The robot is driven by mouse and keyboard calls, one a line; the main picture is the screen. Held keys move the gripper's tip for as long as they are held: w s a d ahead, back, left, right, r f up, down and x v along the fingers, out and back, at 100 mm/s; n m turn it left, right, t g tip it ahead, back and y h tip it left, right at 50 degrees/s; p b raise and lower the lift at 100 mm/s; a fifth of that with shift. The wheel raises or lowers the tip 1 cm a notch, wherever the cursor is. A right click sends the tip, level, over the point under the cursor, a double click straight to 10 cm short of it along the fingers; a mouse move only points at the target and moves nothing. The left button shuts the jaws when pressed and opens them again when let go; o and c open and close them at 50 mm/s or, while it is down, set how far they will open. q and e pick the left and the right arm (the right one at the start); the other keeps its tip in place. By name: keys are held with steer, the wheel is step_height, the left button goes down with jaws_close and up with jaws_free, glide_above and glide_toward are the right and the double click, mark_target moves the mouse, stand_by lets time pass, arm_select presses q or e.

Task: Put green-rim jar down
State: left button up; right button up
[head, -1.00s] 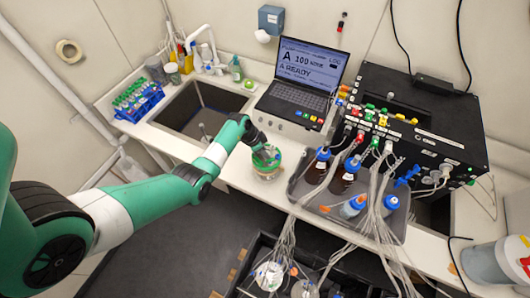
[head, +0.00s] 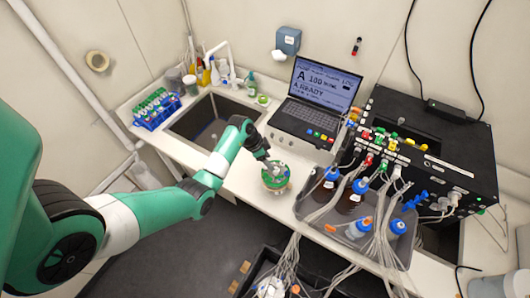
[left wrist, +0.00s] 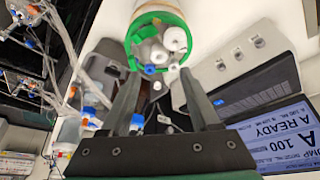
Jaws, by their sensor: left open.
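The green-rim jar (head: 275,181) is a clear round vessel with a green ring and white and blue fittings on top. It stands upright on the white counter, near the front edge, between the sink and the tray of bottles. My left gripper (head: 269,163) is just above and behind its top. In the left wrist view the jar's green rim (left wrist: 183,58) lies beyond the spread fingertips of the left gripper (left wrist: 158,80), with nothing clamped between them. I cannot tell whether a fingertip touches the fittings. My right gripper is not in view.
A grey tray (head: 398,255) with several blue-capped bottles and cables stands right of the jar. The laptop (head: 312,100) is behind it, the sink (head: 210,122) to the left. A black box (head: 440,158) with plugs stands at the right. Bare counter (head: 240,180) lies left of the jar.

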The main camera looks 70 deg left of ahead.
arm_select(q)
steer(key=v, duration=0.4)
steer(key=shift+r, duration=0.15)
